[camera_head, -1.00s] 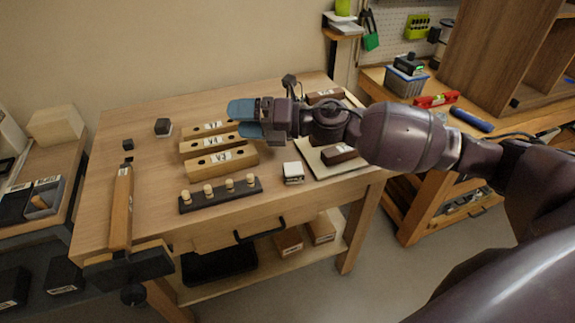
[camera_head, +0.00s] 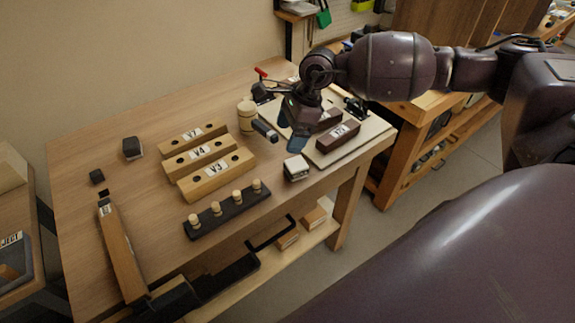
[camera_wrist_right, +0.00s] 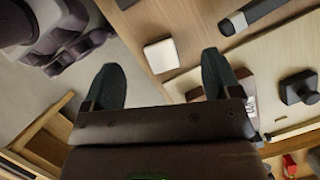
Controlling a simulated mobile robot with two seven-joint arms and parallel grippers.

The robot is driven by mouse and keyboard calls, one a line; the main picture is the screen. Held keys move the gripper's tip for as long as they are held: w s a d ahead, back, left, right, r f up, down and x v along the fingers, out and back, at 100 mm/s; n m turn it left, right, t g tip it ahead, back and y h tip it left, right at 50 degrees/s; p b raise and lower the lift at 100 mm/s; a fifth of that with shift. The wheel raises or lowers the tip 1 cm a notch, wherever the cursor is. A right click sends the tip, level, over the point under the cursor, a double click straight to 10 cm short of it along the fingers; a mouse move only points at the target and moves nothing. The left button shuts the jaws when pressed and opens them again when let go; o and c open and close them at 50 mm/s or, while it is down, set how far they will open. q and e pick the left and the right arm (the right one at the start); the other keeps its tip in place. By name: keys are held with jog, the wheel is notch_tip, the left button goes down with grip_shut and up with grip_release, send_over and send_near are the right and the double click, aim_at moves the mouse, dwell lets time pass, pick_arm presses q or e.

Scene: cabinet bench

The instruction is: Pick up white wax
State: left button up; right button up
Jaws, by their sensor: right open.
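My right gripper (camera_head: 290,127) is open and empty, pointing down just behind the wax. Its two dark blue fingers also show spread apart in the right wrist view (camera_wrist_right: 160,68). My left gripper is not in view.
A pale board (camera_head: 358,147) with a dark brown block (camera_head: 338,137) lies right of the wax. Labelled wooden blocks (camera_head: 215,176) and a dark peg rack (camera_head: 228,212) lie to its left. A wooden mallet (camera_head: 247,117) is behind. The bench's front edge is close.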

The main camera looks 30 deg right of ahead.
aim_at(297, 163)
jog(key=shift+d+f+n+h, duration=0.3)
jog(key=shift+d+n+h, duration=0.2)
jog(key=shift+d+h, duration=0.25)
jog(key=shift+s+d+f+g+h, duration=0.1)
jog(key=shift+s+d+g+h, duration=0.05)
jog(key=shift+d+g+h, duration=0.15)
jog(key=shift+s+d+n, duration=0.35)
jog(key=shift+d+n, duration=0.05)
jog(key=shift+s+d+f, duration=0.15)
jog(key=shift+d, duration=0.05)
jog(key=shift+a+f, duration=0.1)
jog(key=shift+f, duration=0.2)
jog(key=f, duration=0.4)
jog(key=shift+a+f, duration=0.2)
jog(key=shift+a, duration=0.2)
jog(key=shift+a+f, duration=0.2)
jog(key=shift+f, duration=0.55)
jog(key=f, duration=0.4)
jog(key=shift+a, duration=0.3)
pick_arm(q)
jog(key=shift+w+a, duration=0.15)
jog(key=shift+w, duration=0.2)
